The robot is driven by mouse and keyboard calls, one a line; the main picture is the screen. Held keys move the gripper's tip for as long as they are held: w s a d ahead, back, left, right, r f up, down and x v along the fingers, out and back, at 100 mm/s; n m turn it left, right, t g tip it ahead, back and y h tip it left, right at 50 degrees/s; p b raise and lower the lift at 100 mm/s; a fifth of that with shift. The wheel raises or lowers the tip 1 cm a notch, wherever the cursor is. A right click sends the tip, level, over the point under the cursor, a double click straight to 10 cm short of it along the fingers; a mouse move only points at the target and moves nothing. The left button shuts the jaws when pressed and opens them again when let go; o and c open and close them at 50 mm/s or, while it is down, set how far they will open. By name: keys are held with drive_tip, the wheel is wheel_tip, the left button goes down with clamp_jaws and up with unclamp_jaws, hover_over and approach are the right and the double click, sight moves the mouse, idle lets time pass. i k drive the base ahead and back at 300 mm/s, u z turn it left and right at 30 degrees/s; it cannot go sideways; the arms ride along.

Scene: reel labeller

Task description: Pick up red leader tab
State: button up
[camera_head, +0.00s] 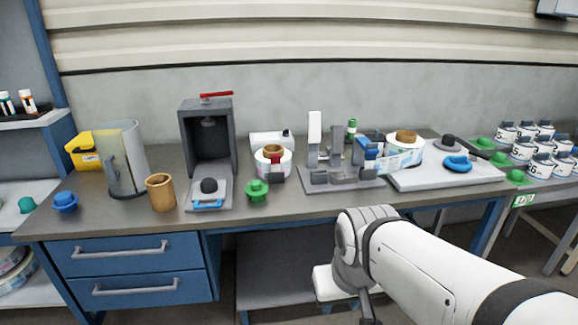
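A small red tab (275,158) shows on the front of a white label roll (262,163) with a tan core, near the middle of the bench. A grey block (277,177) sits just below it, and the tab's lower end is hard to make out. My arm comes in from the lower right, in front of the bench. My gripper (367,310) is only partly in view at the bottom edge, well below and to the right of the tab. Its fingertips are not clearly visible.
A dark press (208,140) with a red lever (216,95) stands left of the roll. A green knobbed piece (256,190) lies in front of the roll. A grey fixture (340,180) and a white board (435,178) stand to the right. The bench's front edge (130,232) is mostly clear.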

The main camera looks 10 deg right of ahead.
sight(276, 159)
drive_tip(key=u, duration=0.2)
drive_tip(key=i, duration=1.7)
drive_tip(key=z, duration=0.75)
